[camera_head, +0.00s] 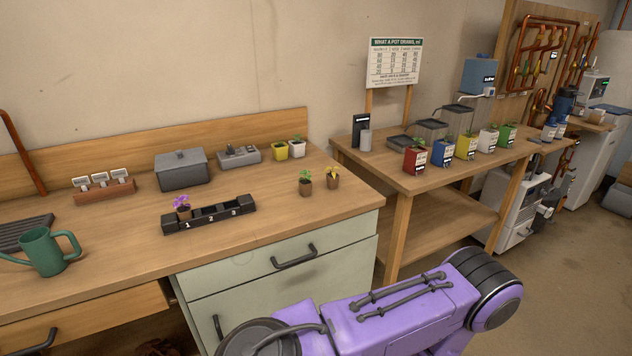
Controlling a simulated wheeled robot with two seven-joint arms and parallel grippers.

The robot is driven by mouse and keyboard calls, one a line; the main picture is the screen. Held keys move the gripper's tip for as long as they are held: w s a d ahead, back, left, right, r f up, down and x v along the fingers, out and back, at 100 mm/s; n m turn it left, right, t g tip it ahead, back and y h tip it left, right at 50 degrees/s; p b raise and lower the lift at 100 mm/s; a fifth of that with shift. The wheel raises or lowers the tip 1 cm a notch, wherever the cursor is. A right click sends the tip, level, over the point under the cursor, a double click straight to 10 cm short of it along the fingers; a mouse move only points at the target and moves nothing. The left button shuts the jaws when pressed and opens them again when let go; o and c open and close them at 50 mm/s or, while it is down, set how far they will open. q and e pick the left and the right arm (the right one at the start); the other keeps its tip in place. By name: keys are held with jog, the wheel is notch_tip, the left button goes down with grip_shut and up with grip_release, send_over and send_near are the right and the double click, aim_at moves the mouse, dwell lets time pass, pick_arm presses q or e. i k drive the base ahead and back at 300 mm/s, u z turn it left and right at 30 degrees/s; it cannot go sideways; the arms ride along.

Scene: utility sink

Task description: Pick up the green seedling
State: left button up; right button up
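The green seedling (305,183) stands upright in a small brown pot on the wooden counter, near its right end. A yellow seedling (332,177) in a similar brown pot stands just to its right. A purple seedling (183,207) sits in slot 1 of a black numbered tray (236,213); slots 2 and 3 look empty. Neither of my grippers is in view. A purple arm link of mine crosses the lower middle of the picture, in front of the counter, apart from the seedlings.
A green watering can (48,252), grey lidded box (182,170), grey control box (239,156) and yellow pot (281,151) with a white pot (298,147) stand on the counter. Several coloured pots line the right bench (420,181). Counter around the green seedling is mostly clear.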

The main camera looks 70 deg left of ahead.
aim_at(305, 184)
jog(key=u, duration=1.6)
